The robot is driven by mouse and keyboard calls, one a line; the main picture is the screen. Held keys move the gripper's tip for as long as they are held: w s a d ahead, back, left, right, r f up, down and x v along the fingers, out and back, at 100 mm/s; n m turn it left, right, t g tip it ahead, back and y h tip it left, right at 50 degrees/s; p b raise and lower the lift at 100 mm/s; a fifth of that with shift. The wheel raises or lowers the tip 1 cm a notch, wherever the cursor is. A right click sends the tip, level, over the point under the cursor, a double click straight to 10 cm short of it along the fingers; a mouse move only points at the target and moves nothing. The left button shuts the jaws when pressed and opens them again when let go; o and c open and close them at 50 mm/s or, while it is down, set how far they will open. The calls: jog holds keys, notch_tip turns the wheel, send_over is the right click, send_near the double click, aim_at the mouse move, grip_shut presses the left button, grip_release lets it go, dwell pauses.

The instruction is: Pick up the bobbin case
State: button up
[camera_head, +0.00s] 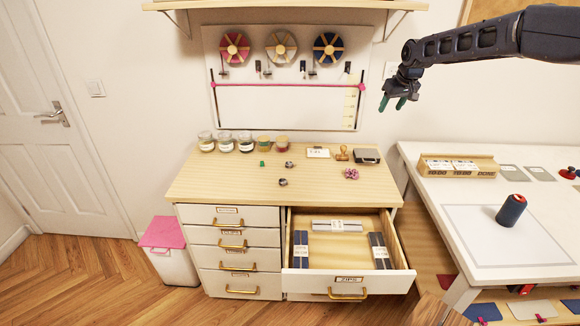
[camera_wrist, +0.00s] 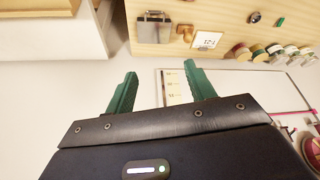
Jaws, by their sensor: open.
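Two small dark metallic round pieces lie on the wooden dresser top (camera_head: 225,181): one near the middle (camera_head: 289,165) and one closer to the front edge (camera_head: 283,182). They look like a bobbin case and a similar part, but I cannot tell which is which. One round piece also shows near the top of the wrist view (camera_wrist: 254,17). My gripper (camera_head: 393,103) is open and empty, high to the right of the dresser top and well apart from both pieces. Its green fingers (camera_wrist: 160,70) are spread in the wrist view.
A dark grey box (camera_head: 367,156), stamp (camera_head: 342,153), pink scrunchie (camera_head: 351,174), green piece (camera_head: 263,163) and several jars (camera_head: 225,142) share the dresser top. An open drawer (camera_head: 343,283) juts forward. A white table (camera_head: 430,215) stands right. The dresser top's left front is clear.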

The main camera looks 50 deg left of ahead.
jog(key=s+a+f+n+g, duration=0.1)
jog(key=s+a+f, duration=0.4)
jog(key=a, duration=0.3)
jog(key=s+a+f+n, duration=0.1)
jog(key=s+a+f, duration=0.4)
jog(key=a, duration=0.3)
jog(key=n, duration=0.2)
send_near(290, 164)
jog(key=shift+g+y, duration=0.3)
jog(key=shift+g, duration=0.1)
jog(key=shift+w+x, duration=0.2)
jog(key=shift+x, duration=2)
jog(key=shift+w+x, duration=0.2)
jog(key=shift+x, duration=2)
jog(key=shift+r, duration=0.1)
jog(key=c, duration=1)
